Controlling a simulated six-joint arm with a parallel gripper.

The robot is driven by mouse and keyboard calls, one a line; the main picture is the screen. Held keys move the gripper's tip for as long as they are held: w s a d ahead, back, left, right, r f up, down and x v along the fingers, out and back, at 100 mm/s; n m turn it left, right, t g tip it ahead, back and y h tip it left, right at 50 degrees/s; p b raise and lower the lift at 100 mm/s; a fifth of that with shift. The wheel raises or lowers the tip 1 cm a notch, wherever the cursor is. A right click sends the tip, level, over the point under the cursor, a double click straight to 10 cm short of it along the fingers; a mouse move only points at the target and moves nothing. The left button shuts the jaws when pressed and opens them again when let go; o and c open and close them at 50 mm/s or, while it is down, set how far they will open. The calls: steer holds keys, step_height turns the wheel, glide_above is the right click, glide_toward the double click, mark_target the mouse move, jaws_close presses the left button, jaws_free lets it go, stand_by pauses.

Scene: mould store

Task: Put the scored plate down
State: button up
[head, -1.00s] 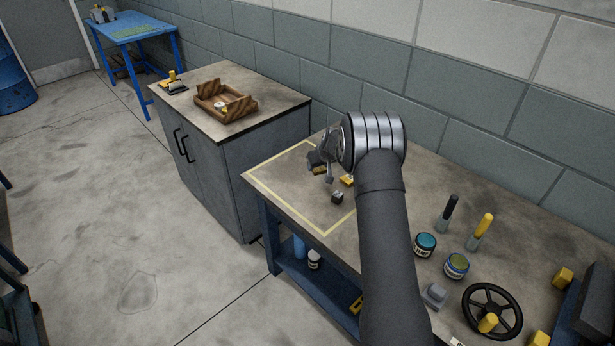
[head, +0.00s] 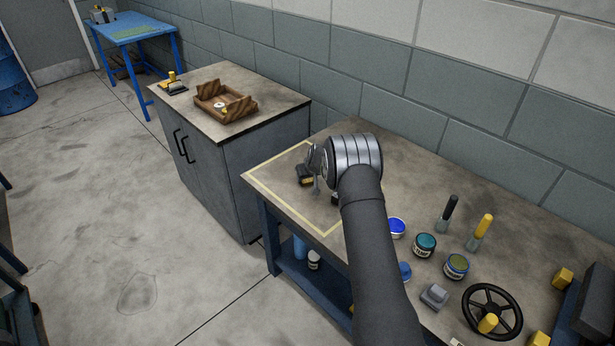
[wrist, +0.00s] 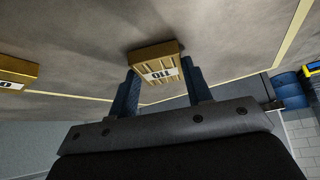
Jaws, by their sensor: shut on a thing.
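The scored plate (wrist: 155,66) is a yellow block with grooves across its face and a white numbered label. In the wrist view it sits between the two dark blue fingers of my gripper (wrist: 160,82), which is shut on it. In the head view my gripper (head: 316,173) is over the left end of the workbench (head: 285,190), inside a pale yellow taped outline. The plate (head: 306,180) shows there as a small dark and yellow piece. I cannot tell whether it touches the bench.
A second yellow block (wrist: 14,74) lies at the left of the wrist view. Open jars, including a teal one (head: 425,243), a black handwheel (head: 492,310) and yellow pieces stand right of my arm. A wooden tray (head: 238,113) is on the cabinet. The outline's front-left area looks clear.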

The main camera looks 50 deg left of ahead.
steer(key=o, duration=1.3)
steer(key=shift+f, duration=0.1)
steer(key=shift+s+d+r, duration=0.1)
steer(key=shift+d+r, duration=0.15)
steer(key=shift+r, duration=0.4)
steer(key=v, duration=1.1)
steer(key=shift+a+f, duration=0.1)
steer(key=shift+f, duration=0.05)
steer(key=x, duration=1.1)
steer(key=shift+a+f, duration=0.1)
steer(key=shift+f, duration=0.3)
steer(key=shift+a+r, duration=0.1)
steer(key=shift+r, duration=0.75)
steer(key=shift+f, duration=0.15)
